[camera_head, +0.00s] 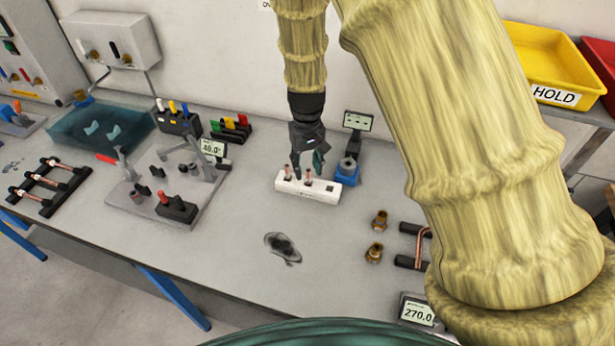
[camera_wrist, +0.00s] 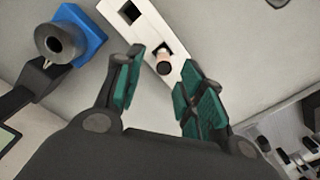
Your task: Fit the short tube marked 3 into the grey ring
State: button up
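A white block (camera_head: 322,191) on the bench holds short upright copper tubes (camera_head: 308,178); I cannot read a 3 on any of them. The block (camera_wrist: 134,13) also shows in the wrist view, with one tube end (camera_wrist: 163,67) in a square hole. My gripper (camera_head: 306,163) points down just above the block. In the wrist view its green-padded fingers (camera_wrist: 160,72) are apart, with that tube end seen between their tips and nothing gripped. The grey ring (camera_head: 347,165) sits on a blue base right of the block; the ring (camera_wrist: 60,42) is at upper left in the wrist view.
A small display (camera_head: 357,121) stands behind the ring. Brass fittings (camera_head: 377,235) and a black-ended copper piece (camera_head: 422,245) lie to the right. A grey fixture plate (camera_head: 135,200) stands left. The bench between is mostly clear, apart from a dark patch (camera_head: 283,247).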

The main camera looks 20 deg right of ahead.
jog(key=shift+w+f, duration=0.3)
jog(key=shift+w, duration=0.05)
jog(key=shift+f+p, duration=0.3)
jog(key=shift+s+f, duration=0.1)
jog(key=shift+s, duration=0.2)
jog(key=s, duration=0.1)
jog(key=s+r, duration=0.1)
jog(key=s, duration=0.1)
jog(key=shift+s, duration=0.15)
jog(key=shift+s+r, duration=0.25)
jog(key=shift+r, duration=0.05)
jog(key=shift+c, duration=1.3)
jog(key=w+f, duration=0.2)
jog(key=w, duration=0.1)
grip_shut()
jog(key=shift+s+r, duration=0.45)
jog(key=shift+s, duration=0.2)
jog(key=shift+w+f, duration=0.3)
jog(key=shift+w, duration=0.1)
jog(key=shift+r, duration=0.1)
